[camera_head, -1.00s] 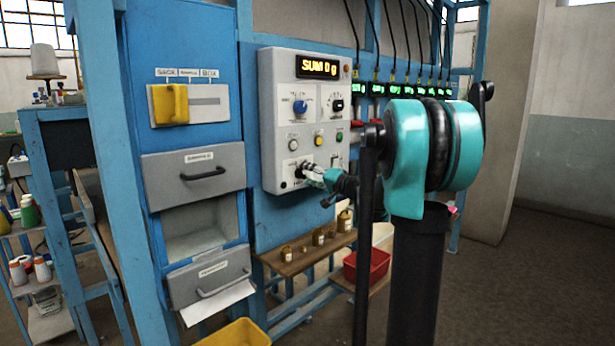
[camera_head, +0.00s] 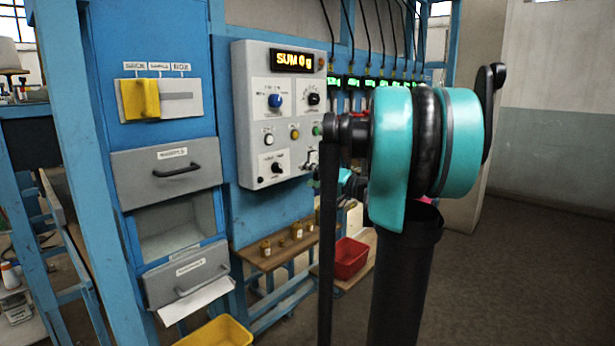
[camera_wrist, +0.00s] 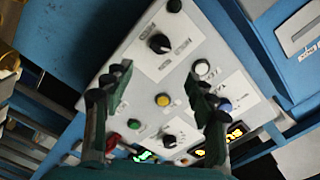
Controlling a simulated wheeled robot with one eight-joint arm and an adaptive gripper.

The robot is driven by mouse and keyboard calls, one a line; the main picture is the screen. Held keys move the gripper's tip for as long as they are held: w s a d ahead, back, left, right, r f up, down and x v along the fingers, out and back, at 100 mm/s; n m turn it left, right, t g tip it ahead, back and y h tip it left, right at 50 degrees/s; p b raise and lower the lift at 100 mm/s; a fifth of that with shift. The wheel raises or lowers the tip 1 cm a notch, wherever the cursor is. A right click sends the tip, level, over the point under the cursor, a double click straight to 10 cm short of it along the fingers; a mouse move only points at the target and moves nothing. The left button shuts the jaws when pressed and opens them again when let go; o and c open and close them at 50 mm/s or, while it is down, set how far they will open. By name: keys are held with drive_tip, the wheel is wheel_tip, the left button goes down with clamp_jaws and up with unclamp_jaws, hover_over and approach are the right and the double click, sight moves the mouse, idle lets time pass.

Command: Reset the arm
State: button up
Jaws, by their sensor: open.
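My gripper (camera_wrist: 160,85) is open in the wrist view, with its two dark fingers apart and nothing between them. The grey control panel (camera_wrist: 130,60) lies beyond the fingers, turned about in that view, with a black knob (camera_wrist: 159,43) and a yellow button (camera_wrist: 162,100). In the head view my gripper (camera_head: 312,160) shows only in part, at the lower right of the control panel (camera_head: 244,110), largely hidden behind my teal arm joint. The lower black knob (camera_head: 277,167) there is clear of the gripper. The panel display (camera_head: 292,61) reads SUM 0 g.
A blue frame holds grey drawers (camera_head: 165,171) and a yellow slider (camera_head: 140,99) on the left. A wooden shelf (camera_head: 270,258) with small weights, a red bin (camera_head: 350,258) and a yellow bin (camera_head: 218,332) sit low. Floor on the right is open.

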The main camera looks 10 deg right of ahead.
drive_tip(key=shift+a, duration=0.1)
drive_tip(key=s+a+f+n+g+h, duration=0.2)
drive_tip(key=s+a+f+g, duration=0.25)
drive_tip(key=s+f, duration=0.4)
drive_tip(key=s+a+f+n+g+h, duration=0.1)
drive_tip(key=s+a+f+g, duration=0.2)
drive_tip(key=s+a+f, duration=0.55)
drive_tip(key=s+d+f+g+h, duration=0.1)
drive_tip(key=s+d+f+h, duration=0.2)
drive_tip(key=s+f, duration=0.4)
drive_tip(key=s+d+f+n+g+h, duration=0.1)
drive_tip(key=s+d+f+h, duration=0.3)
drive_tip(key=f, duration=0.5)
drive_tip(key=s+d+g, duration=0.1)
drive_tip(key=s+d, duration=0.1)
drive_tip(key=s, duration=0.1)
drive_tip(key=shift+s+d+f+n+h, duration=0.25)
drive_tip(key=shift+f+n+h, duration=0.05)
drive_tip(key=shift+f, duration=0.05)
